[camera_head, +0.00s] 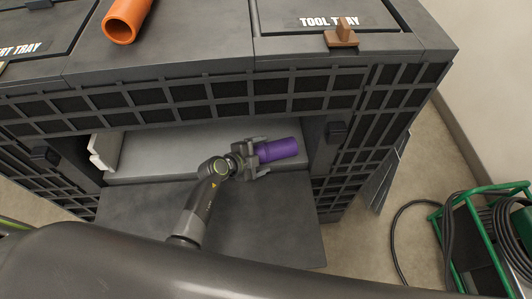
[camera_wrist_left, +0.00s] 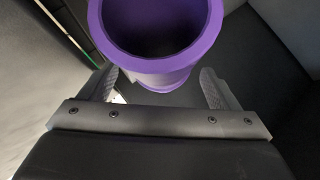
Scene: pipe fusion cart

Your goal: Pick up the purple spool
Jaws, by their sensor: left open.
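The purple spool (camera_head: 280,149) is a hollow cylinder lying on its side inside the cart's lower compartment, near its right end. My left gripper (camera_head: 258,152) is at the spool's left end in the head view. In the left wrist view, the spool (camera_wrist_left: 155,66) shows its open round end and a flared rim. The left gripper (camera_wrist_left: 160,92) is open there, with one finger on each side of the spool's lower part. I cannot tell whether the fingers touch it. My right gripper is not in view.
The cart's lowered door (camera_head: 265,225) lies flat in front of the compartment. A white object (camera_head: 103,150) stands at the compartment's left end. An orange pipe (camera_head: 126,18) and the tool tray lid (camera_head: 330,15) are on top. A green frame with black cable (camera_head: 480,230) stands at right.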

